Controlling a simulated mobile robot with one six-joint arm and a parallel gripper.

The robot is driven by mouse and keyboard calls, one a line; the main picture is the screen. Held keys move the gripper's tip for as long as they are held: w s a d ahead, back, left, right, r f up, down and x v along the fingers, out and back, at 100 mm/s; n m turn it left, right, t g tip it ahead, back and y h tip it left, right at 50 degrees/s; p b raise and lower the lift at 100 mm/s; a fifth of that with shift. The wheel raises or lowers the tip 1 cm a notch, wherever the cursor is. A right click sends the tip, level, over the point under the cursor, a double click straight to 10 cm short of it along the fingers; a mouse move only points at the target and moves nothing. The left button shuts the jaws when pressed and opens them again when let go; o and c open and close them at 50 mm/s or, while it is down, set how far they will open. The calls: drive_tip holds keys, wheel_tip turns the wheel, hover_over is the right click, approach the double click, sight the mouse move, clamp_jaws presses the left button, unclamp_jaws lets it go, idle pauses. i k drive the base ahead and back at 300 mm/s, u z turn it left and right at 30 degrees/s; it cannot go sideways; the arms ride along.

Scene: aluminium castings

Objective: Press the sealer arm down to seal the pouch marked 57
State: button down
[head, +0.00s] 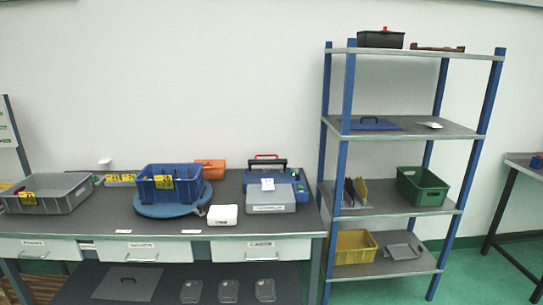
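A blue device (299,187) with a dark bar (267,163) and a red handle (266,155) on top stands at the right end of the bench. It looks like the sealer, and its bar appears raised. A grey box-like part (270,200) is in front of it and hides some of it. A small white piece (267,184) with a dark mark shows above the grey part. I cannot read the mark or tell whether it is the pouch marked 57. My gripper is not in view.
On the bench (317,222) are a grey bin (60,203), a blue bin (165,194) on a round blue base (150,211), an orange box (210,169) and a white box (222,215). A shelf rack (345,180) stands close to the bench's right end. Green floor (490,280) is clear at right.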

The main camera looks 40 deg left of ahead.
sight(256, 162)
drive_tip(key=z, duration=0.75)
drive_tip(key=k, duration=0.25)
drive_tip(key=u, duration=2.7)
drive_tip(key=i, duration=1.1)
